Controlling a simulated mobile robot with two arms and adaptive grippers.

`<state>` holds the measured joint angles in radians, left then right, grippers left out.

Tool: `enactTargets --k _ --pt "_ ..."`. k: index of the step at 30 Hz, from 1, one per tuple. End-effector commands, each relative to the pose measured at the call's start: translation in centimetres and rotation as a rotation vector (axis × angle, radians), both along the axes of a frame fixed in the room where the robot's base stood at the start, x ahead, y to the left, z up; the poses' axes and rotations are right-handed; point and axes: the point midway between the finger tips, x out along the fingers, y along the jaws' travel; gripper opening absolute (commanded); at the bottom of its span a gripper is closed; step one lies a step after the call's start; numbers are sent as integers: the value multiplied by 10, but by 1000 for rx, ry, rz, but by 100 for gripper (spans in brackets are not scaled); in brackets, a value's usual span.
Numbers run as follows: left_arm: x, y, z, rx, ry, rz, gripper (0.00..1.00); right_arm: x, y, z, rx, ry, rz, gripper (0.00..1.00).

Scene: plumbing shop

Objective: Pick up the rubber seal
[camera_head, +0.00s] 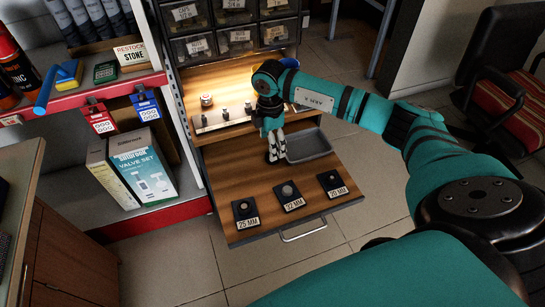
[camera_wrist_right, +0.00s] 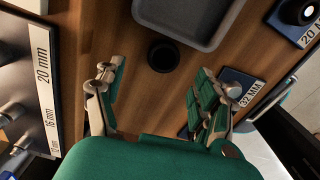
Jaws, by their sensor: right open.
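The rubber seal, a small black ring (camera_wrist_right: 163,56), lies flat on the wooden drawer surface in the right wrist view. My right gripper (camera_wrist_right: 160,88) is open and empty, its fingers spread to either side below the ring in that view. The ring lies just beyond the fingertips, centred between them. In the head view my right gripper (camera_head: 273,152) points down at the drawer, left of the grey tray, and the ring cannot be made out there. My left gripper is not in view.
A shallow grey tray (camera_head: 310,154) sits beside my gripper. Labelled dark pads, 25 MM (camera_head: 245,211), 32 MM (camera_head: 289,195) and a third (camera_head: 332,183), line the front of the pulled-out drawer (camera_head: 228,172). A rack of fittings (camera_head: 222,116) stands behind. A valve set box (camera_head: 147,170) is left.

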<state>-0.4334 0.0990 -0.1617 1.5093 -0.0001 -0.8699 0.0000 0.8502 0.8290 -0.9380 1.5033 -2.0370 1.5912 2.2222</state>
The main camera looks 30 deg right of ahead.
Motion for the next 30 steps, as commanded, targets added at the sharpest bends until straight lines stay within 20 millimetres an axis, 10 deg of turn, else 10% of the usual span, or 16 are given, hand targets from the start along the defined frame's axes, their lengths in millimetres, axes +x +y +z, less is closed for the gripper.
enactTargets --k 9,18,30 --pt "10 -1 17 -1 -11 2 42 -4 1 -45 0 4 -1 71" --pt "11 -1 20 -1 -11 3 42 -4 1 -49 0 2 0 71" --pt "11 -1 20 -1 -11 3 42 -4 1 -49 0 2 0 28"
